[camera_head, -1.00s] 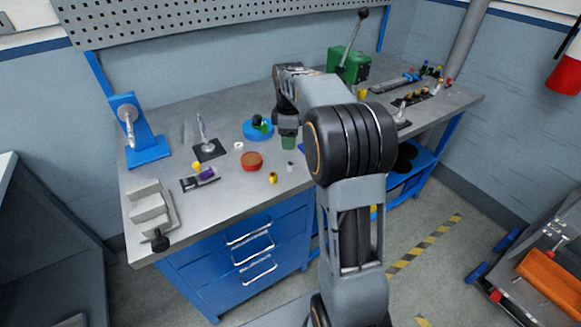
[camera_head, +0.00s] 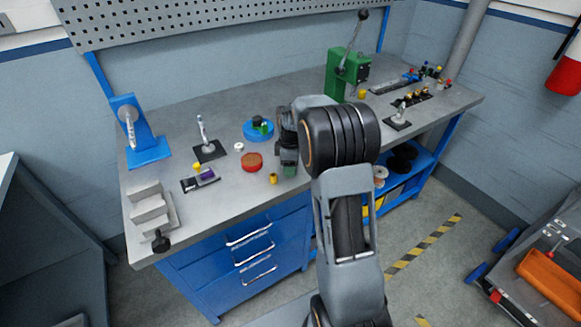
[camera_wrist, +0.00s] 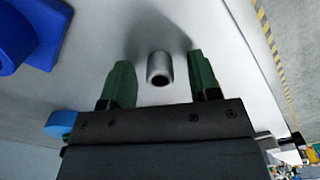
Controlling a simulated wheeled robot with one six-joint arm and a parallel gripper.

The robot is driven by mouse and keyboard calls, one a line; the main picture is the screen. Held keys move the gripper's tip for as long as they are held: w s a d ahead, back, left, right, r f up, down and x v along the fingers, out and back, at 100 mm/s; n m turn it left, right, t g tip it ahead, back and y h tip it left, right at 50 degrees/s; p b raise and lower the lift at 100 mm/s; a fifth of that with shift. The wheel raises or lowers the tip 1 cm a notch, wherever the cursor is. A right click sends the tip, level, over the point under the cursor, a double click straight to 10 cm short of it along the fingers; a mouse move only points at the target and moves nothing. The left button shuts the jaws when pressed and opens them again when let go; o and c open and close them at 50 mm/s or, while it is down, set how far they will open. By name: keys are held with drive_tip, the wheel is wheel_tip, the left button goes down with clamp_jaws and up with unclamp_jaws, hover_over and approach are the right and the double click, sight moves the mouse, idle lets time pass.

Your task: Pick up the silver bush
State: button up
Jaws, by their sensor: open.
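The silver bush (camera_wrist: 159,69) is a small grey cylinder standing on the grey bench top in the wrist view. It sits between and slightly beyond the tips of my gripper (camera_wrist: 162,80). The two green fingers are apart, one on each side of the bush, with nothing held between them. In the head view my gripper (camera_head: 289,170) points down over the front part of the bench, and the bush is hidden behind it there.
On the bench (camera_head: 225,210), a brass bush (camera_head: 273,178) and a red round tray (camera_head: 252,162) stand left of my gripper. A blue round tray (camera_head: 259,131) lies behind. A green press (camera_head: 346,72) stands at the back right.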

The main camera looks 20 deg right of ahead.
drive_tip(key=shift+f, duration=0.1)
drive_tip(key=c, duration=1)
clamp_jaws()
drive_tip(key=shift+r, duration=0.2)
drive_tip(key=shift+r, duration=0.3)
wheel_tip(320, 180, up, 2)
drive_tip(key=s+a+r+b, duration=0.2)
drive_tip(key=s+a+r, duration=0.8)
